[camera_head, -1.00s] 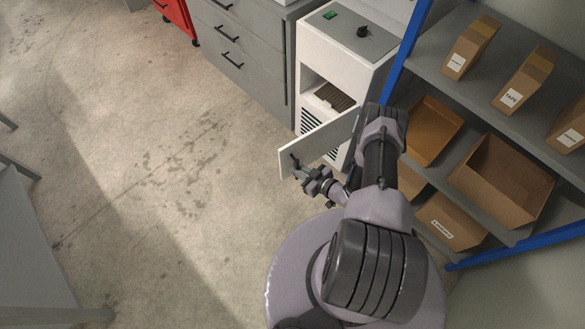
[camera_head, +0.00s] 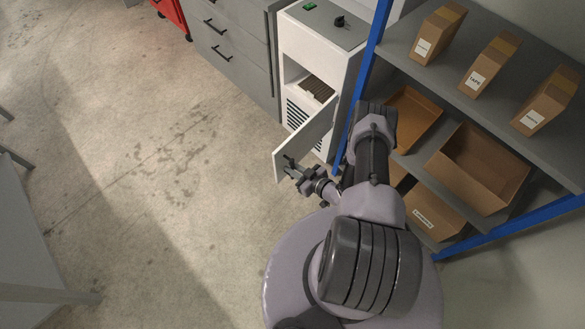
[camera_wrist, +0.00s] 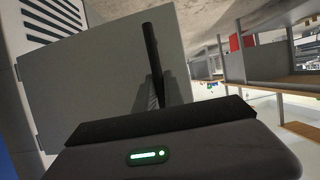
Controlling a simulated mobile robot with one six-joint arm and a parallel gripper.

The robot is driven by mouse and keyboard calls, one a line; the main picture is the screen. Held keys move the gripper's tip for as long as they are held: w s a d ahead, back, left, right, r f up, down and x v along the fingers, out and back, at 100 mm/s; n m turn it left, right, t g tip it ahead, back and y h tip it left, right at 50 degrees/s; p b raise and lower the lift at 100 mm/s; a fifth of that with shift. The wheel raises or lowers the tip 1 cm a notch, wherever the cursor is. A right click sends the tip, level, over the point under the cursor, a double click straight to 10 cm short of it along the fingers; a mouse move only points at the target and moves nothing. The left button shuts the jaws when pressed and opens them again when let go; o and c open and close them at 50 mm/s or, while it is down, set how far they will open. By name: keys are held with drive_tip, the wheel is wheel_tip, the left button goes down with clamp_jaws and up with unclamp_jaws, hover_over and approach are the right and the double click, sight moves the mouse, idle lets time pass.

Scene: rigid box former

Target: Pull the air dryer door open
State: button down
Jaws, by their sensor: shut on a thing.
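The air dryer (camera_head: 322,34) is a white cabinet with a grey top, a green switch and a black knob. Its white door (camera_head: 308,138) stands swung well out from the front, hinged on the right side. The opening shows a dark ribbed part inside. My gripper (camera_head: 292,166) is at the door's free edge and is shut on the dark door handle (camera_wrist: 152,62). In the wrist view the door (camera_wrist: 95,85) fills the left half, with the handle upright before it.
A blue-posted shelf (camera_head: 364,85) with cardboard boxes and open bins (camera_head: 478,165) stands close to the right of my arm. A grey drawer cabinet (camera_head: 235,50) adjoins the dryer on the left. The floor (camera_head: 150,150) left of the door is clear.

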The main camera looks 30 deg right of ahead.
drive_tip(key=c, duration=1.5)
unclamp_jaws()
drive_tip(key=shift+o, duration=0.2)
drive_tip(key=p+v, duration=0.5)
drive_tip(key=v, duration=1.2)
drive_tip(key=shift+s+r, duration=0.15)
drive_tip(key=shift+s, duration=0.05)
